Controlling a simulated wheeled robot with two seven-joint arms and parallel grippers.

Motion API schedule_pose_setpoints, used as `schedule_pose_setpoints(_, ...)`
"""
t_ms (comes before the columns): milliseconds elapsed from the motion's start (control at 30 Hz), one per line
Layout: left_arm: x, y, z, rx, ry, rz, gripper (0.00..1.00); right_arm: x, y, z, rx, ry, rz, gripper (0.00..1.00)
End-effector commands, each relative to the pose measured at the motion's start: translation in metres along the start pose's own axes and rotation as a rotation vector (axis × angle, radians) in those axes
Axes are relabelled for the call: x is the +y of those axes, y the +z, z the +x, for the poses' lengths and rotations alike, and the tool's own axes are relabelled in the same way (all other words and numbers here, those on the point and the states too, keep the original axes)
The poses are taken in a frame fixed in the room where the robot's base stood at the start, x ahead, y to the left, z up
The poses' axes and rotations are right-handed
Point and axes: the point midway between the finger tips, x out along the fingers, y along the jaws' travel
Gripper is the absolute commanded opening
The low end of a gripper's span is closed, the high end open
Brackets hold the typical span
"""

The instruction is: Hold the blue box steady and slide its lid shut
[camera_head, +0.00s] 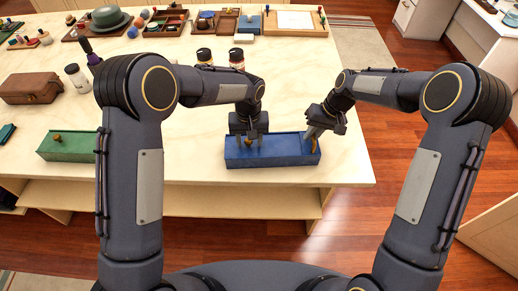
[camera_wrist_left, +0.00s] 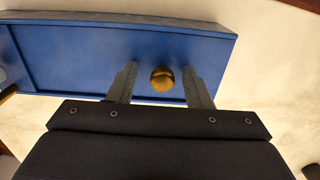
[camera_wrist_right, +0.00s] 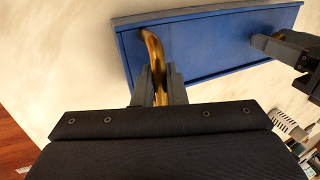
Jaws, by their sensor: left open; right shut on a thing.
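The blue box (camera_head: 271,160) lies lengthwise near the table's front edge, with a framed blue lid panel on top. In the left wrist view, a round brass knob (camera_wrist_left: 162,78) stands on the panel. My left gripper (camera_head: 250,143) is open, its fingers (camera_wrist_left: 160,84) on either side of the knob with visible gaps. My right gripper (camera_head: 313,135) is at the box's right end. In the right wrist view, its fingers (camera_wrist_right: 160,86) are shut on a curved brass handle (camera_wrist_right: 152,45) at that end. I cannot tell whether the lid is fully closed.
A green box (camera_head: 70,148) with a knob stands to the left, and a brown case (camera_head: 31,88) behind it. Two dark-capped jars (camera_head: 237,58) stand behind my left gripper. Trays line the table's back.

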Motion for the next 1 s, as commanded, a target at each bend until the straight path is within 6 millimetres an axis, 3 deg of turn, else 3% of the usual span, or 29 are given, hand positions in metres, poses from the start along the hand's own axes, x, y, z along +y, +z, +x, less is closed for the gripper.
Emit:
schedule_pose_setpoints(533, 0.003, -0.001, -0.05, 0.008, 0.007, 0.002, 0.45, 0.0, 0.002, 0.001, -0.005, 0.001, 0.001, 0.0)
schedule_pose_setpoints(1000, 0.003, -0.001, -0.057, 0.007, 0.007, 0.002, 0.45, 0.0, 0.002, 0.001, -0.007, 0.001, 0.001, 0.0)
